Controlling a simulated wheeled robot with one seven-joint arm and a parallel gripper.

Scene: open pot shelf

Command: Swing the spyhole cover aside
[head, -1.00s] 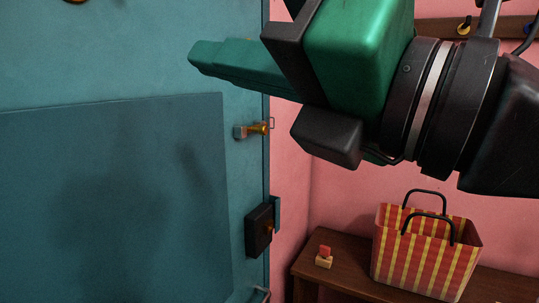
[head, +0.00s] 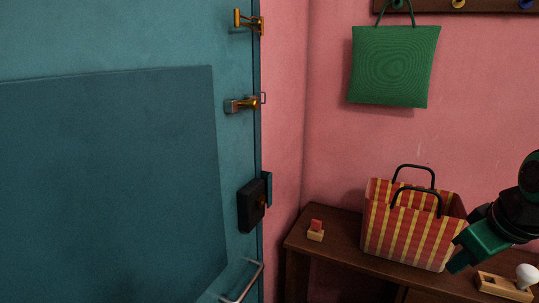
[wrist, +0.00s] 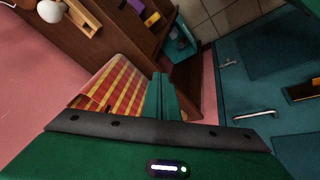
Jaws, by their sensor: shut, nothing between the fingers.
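The teal door (head: 110,170) fills the left of the head view, with a darker flat panel on it. No spyhole cover can be made out in the present views. My gripper (head: 456,258) is at the lower right of the head view, beside the striped bag and well away from the door. In the wrist view its fingers (wrist: 162,96) are together and empty, with the bag just left of them. The door (wrist: 235,88) also shows at the right of the wrist view.
A brass latch (head: 247,21), a bolt (head: 247,103), a dark lock box (head: 252,205) and a bar handle (head: 243,284) line the door's edge. The striped bag (head: 408,228) and a small block (head: 316,231) stand on a wooden bench. A green bag (head: 394,66) hangs above.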

